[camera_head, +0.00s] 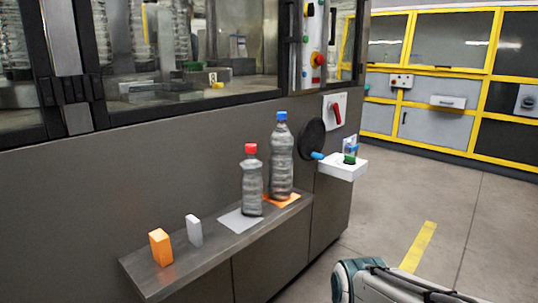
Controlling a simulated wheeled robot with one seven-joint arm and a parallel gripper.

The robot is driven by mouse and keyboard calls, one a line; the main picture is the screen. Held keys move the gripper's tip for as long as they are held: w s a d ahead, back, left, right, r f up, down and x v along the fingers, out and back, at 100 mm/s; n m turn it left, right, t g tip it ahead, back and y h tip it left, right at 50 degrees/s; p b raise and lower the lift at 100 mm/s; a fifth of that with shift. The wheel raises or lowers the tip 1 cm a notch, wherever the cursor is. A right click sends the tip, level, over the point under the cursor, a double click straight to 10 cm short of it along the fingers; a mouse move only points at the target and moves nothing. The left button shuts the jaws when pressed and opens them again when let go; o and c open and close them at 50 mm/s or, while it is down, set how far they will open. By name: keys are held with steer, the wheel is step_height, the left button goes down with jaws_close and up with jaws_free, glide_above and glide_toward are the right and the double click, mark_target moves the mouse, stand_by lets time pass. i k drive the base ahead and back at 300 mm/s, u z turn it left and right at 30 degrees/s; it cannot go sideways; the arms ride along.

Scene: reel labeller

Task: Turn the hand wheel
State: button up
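The hand wheel (311,138) is a black disc, seen nearly edge-on, on the grey machine front to the right of the bottles. A blue handle (317,155) sticks out near its lower edge. My gripper is not in view. A grey and teal link of my own arm shows at the bottom right, well below the wheel and apart from it.
A red rotary switch (337,113) sits right of the wheel. A white bracket (343,170) holding small items juts out below it. A steel shelf (205,252) carries a red-capped bottle (252,182), a blue-capped bottle (281,158) and two blocks. Floor at right is open.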

mark_target(312, 136)
steer(key=u, duration=0.2)
steer(key=i, duration=0.65)
steer(key=z, duration=0.5)
steer(key=i, duration=0.7)
steer(key=z, duration=0.55)
